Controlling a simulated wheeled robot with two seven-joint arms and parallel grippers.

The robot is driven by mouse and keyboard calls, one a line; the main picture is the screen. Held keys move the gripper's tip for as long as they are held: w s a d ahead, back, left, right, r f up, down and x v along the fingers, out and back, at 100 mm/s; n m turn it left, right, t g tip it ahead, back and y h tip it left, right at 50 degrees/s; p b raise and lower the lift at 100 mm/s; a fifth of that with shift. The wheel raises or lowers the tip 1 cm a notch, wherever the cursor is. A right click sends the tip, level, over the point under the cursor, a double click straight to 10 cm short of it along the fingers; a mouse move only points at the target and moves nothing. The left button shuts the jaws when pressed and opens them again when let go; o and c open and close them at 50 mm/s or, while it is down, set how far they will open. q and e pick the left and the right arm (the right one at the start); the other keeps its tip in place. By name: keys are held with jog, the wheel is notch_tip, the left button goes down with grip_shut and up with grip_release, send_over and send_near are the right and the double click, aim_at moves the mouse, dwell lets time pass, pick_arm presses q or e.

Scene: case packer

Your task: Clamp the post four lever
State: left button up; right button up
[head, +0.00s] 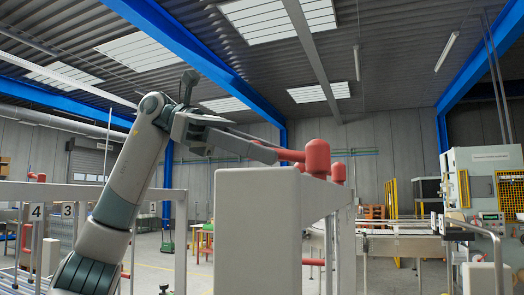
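My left gripper (268,150) reaches in from the left, its fingers pointing right to the near end of a red lever (292,155). The fingertips overlap the lever's end in the picture; I cannot tell whether they grip it or are only beside it. The lever runs right to a rounded red knob (317,158) above a grey post housing (257,230). No number shows on this housing. A plate with a 4 (37,212) hangs at the far left, beside a plate with a 3 (68,210). My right gripper is not in view.
Another red knob (338,173) stands just behind the first. A red bar (313,262) sticks out lower on the frame. A conveyor (405,243) runs behind at right, before a pale machine (487,170). Open floor (155,270) shows at left of the housing.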

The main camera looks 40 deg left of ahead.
pick_arm(q)
jog(key=shift+a, duration=0.15)
jog(key=shift+s+a+r, duration=0.2)
jog(key=shift+a+r, duration=0.1)
jog(key=shift+a, duration=0.25)
jog(key=p+v, duration=0.2)
jog(key=v, duration=1.4)
jog(key=shift+w+f, duration=0.1)
jog(key=shift+w+f, duration=0.1)
jog(key=shift+w, duration=0.05)
